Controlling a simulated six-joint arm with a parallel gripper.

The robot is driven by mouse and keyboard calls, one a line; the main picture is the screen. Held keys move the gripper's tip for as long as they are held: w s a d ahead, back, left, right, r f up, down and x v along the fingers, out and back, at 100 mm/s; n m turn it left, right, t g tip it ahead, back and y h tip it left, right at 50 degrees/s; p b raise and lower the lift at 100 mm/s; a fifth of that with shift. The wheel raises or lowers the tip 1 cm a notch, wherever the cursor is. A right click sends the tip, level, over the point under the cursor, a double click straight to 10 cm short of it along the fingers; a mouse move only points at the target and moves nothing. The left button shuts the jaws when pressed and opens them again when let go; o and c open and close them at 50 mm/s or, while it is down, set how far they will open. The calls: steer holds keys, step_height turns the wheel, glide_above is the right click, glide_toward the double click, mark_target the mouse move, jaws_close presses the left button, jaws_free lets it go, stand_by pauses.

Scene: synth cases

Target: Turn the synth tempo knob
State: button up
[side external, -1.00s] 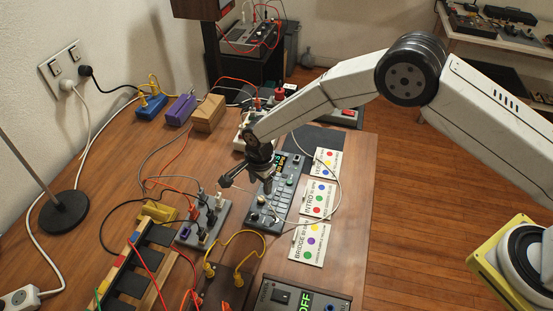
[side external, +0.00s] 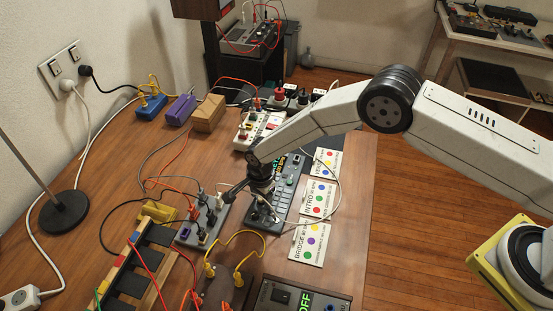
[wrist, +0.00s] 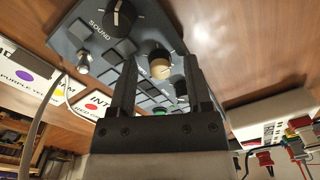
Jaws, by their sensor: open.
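The synth, a slim dark grey box (side external: 293,186) with buttons, lies on the table; it also shows in the wrist view (wrist: 86,30). In the wrist view a cream-topped knob (wrist: 160,68) sits between the two fingers of my gripper (wrist: 158,57), with gaps showing on both sides. No label shows on this knob, so I cannot tell whether it is the tempo knob. A larger black knob (wrist: 121,16) labelled SOUND lies beyond the fingertips. In the side view my gripper (side external: 262,213) is low over the synth's near end and hides the knobs there. It is open.
A grey patch box (side external: 205,222) with cables stands close left of my gripper. White cards (side external: 308,243) with coloured dots lie right of the synth. Yellow cables (side external: 238,237) loop nearby. A thin white cable (side external: 338,190) arcs past the synth.

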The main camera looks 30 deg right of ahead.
jaws_close()
steer(key=shift+n, duration=0.4)
steer(key=n, duration=1.2)
stand_by(0.4)
jaws_free()
